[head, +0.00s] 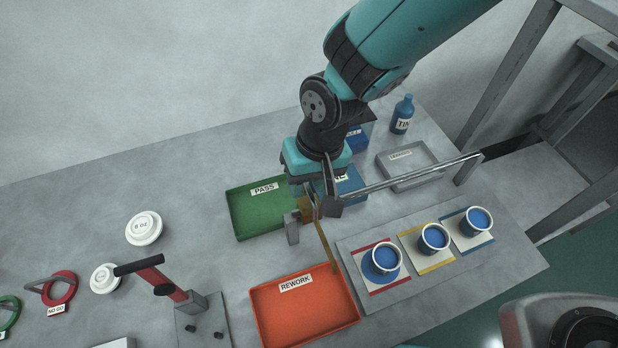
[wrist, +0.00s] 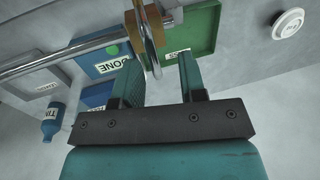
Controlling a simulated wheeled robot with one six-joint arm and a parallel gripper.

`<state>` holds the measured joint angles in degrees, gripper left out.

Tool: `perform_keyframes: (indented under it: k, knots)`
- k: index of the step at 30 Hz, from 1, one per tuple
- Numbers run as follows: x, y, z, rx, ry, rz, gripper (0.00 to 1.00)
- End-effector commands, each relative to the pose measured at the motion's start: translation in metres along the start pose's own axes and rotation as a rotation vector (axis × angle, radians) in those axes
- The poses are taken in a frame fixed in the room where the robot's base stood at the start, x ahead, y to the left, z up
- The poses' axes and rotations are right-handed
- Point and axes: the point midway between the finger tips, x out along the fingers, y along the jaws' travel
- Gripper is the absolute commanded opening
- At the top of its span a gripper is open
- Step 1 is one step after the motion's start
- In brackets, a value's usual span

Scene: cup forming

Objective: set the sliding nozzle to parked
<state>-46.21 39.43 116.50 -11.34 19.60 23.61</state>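The sliding nozzle (head: 306,211) is a brass-coloured block on a metal rail (head: 410,180), at the rail's left end, with a thin brass tube reaching down and right. In the wrist view the brass block (wrist: 148,22) sits on the rail just beyond my fingers. My gripper (head: 322,205) is over the rail's left end, close to the block, and partly hides it. In the wrist view my gripper (wrist: 156,75) is open, with a finger on each side of a thin part hanging from the nozzle and visible gaps beside it. No parked marking is readable.
A green PASS tray (head: 244,215) lies left of my gripper, an orange REWORK tray (head: 270,320) in front. Blue-filled cups (head: 434,238) stand on coloured mats at right. A grey tray (head: 425,165) and a blue bottle (head: 402,115) are behind.

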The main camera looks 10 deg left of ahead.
Motion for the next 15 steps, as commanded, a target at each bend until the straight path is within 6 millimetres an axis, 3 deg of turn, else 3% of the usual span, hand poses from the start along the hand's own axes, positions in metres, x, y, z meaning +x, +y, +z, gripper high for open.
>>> perform_keyframes:
  k: [8,15]
  knots:
    - [-0.017,0.0,-0.001,0.0,0.002,0.0,0.38]
    - [-0.073,0.0,-0.001,-0.001,0.006,-0.002,0.38]
